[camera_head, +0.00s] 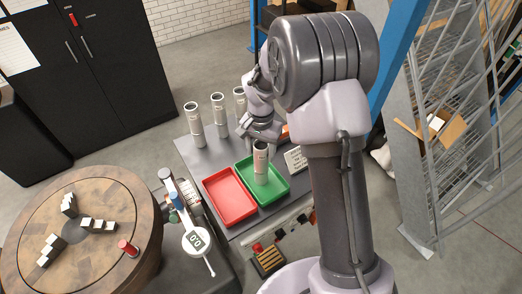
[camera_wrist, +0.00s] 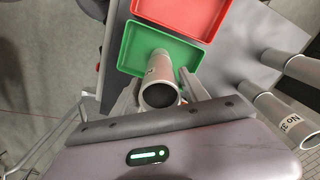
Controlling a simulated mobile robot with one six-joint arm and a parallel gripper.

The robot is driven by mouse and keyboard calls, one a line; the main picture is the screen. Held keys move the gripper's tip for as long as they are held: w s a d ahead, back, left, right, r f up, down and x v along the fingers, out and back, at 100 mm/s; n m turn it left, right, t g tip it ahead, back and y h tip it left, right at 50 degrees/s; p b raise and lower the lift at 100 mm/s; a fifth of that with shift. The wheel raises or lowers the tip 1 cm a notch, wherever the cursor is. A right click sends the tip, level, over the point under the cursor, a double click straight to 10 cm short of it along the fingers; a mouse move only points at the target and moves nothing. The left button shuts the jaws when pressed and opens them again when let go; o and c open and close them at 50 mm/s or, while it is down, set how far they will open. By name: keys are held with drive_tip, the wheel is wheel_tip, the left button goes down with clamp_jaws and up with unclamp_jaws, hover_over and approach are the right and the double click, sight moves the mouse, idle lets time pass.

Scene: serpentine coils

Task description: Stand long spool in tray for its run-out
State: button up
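A long pale spool (camera_head: 261,165), a hollow tube with a pinkish band, stands upright in the green tray (camera_head: 284,190). In the wrist view, the spool (camera_wrist: 160,72) shows its dark open end toward me, and its far end lies over the green tray (camera_wrist: 128,50). My gripper (camera_head: 260,133) is at the spool's top end. In the wrist view, the fingers of my gripper (camera_wrist: 160,80) lie on both sides of the spool, apparently with a small gap. The spool's base meets or nearly meets the tray floor; contact is hard to judge.
A red tray (camera_head: 230,196) lies left of the green one. Several similar spools, one of them here (camera_head: 195,126), stand behind on the grey table. A small sign (camera_head: 296,159) stands at the right. A round wooden table (camera_head: 90,245) with blocks is at the left.

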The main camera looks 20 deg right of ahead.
drive_tip(key=shift+o, duration=0.7)
drive_tip(key=shift+r, duration=0.15)
wheel_tip(320, 180, up, 12)
drive_tip(key=shift+r+p, duration=0.1)
drive_tip(key=shift+p, duration=1)
drive_tip(key=s+a+r+n+t+y, duration=0.15)
drive_tip(key=s+r+t, duration=0.25)
drive_tip(key=s+r, duration=1)
drive_tip(key=s+a+f+n+t, duration=0.1)
drive_tip(key=s+a, duration=0.1)
drive_tip(key=s, duration=0.9)
drive_tip(key=shift+a+n+t, duration=0.2)
drive_tip(key=shift+n+t, duration=0.15)
drive_tip(key=shift+t, duration=0.05)
drive_tip(key=shift+s+f+y, duration=0.1)
drive_tip(key=shift+f+y, duration=0.05)
drive_tip(key=shift+y, duration=0.1)
wheel_tip(320, 180, down, 20)
drive_tip(key=b, duration=2)
